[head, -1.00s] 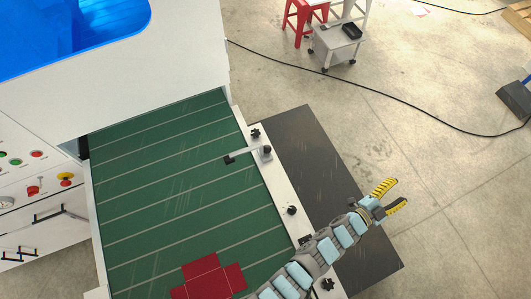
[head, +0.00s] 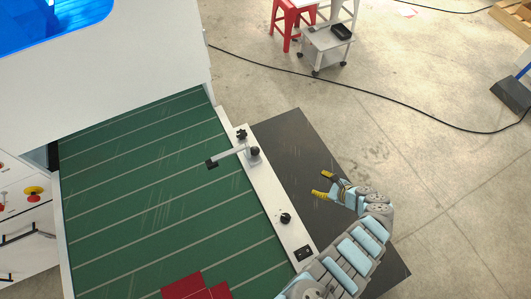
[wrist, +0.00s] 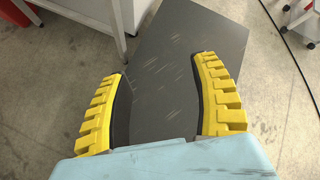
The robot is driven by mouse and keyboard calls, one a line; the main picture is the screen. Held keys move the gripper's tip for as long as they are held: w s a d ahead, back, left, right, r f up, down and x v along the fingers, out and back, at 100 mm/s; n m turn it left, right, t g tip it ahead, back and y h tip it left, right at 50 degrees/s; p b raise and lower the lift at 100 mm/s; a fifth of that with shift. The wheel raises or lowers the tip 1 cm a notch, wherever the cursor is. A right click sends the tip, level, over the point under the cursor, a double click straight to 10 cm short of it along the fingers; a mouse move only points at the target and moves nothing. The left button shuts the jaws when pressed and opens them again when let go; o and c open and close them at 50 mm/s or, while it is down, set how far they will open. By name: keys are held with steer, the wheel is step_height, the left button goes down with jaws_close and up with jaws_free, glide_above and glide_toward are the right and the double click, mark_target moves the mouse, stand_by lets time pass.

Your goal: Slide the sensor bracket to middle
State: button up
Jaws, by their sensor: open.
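The sensor bracket (head: 232,154) is a thin grey arm with a black sensor tip (head: 211,164) reaching over the green conveyor. Its black knob and mount (head: 253,153) sit on the white side rail (head: 266,199), toward the upper end of the rail's visible part. My gripper (head: 322,183) is to the right of the bracket, over the dark plate beside the rail, and does not touch the bracket. In the wrist view my gripper (wrist: 160,88) has its yellow fingers spread wide with nothing between them. The bracket does not show in the wrist view.
More black knobs (head: 286,218) and a black switch (head: 303,253) sit on the rail. The green conveyor (head: 150,200) carries a red flat box blank (head: 197,288) at the bottom. The dark plate (head: 300,140) is bare. A white machine housing (head: 110,90) stands at upper left.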

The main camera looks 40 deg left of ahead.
mark_target(254, 149)
steer(key=s+a+r+g+y+b, duration=0.2)
steer(key=s+a+r+g+y, duration=0.15)
steer(key=r, duration=0.65)
steer(key=s+a+r+g+y+b, duration=0.2)
steer(key=s+r+g+y, duration=0.15)
steer(key=r, duration=0.65)
steer(key=shift+n+g, duration=0.4)
steer(key=p+x, duration=0.7)
steer(key=x, duration=0.9)
steer(key=shift+s+a, duration=0.2)
steer(key=shift+a, duration=0.15)
jaws_close()
steer(key=shift+p, duration=0.35)
